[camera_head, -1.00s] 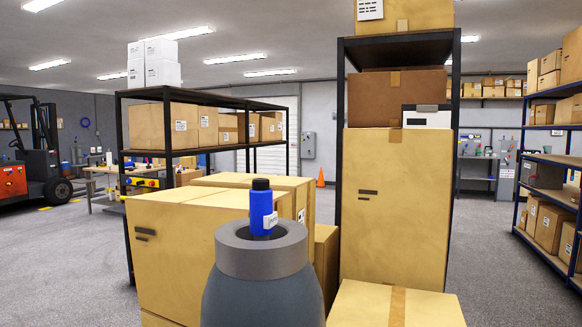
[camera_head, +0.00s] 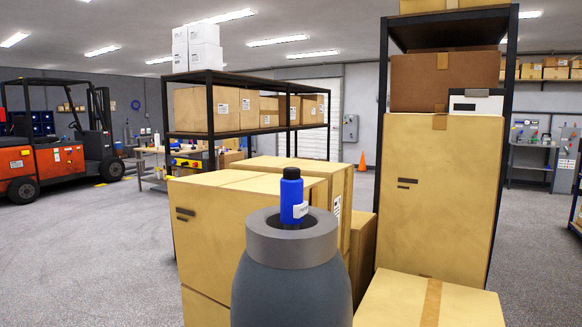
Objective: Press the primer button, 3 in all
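No primer button can be made out for certain. A small yellow box with a red part (camera_head: 187,162) sits on the workbench (camera_head: 152,180) at the left, partly behind the shelf post; its details are too small to read. A blue bottle (camera_head: 291,200) with a black cap and white label shows upright just above a grey ringed body (camera_head: 292,252) at the bottom middle. Neither of my grippers can be made out.
Large cartons (camera_head: 235,235) and a black shelf (camera_head: 209,110) fill the middle. A taller shelf (camera_head: 383,120) with cartons stands to the right. A red forklift (camera_head: 60,160) is at the far left, an orange cone (camera_head: 362,162) behind. Grey floor (camera_head: 90,255) is open at the left.

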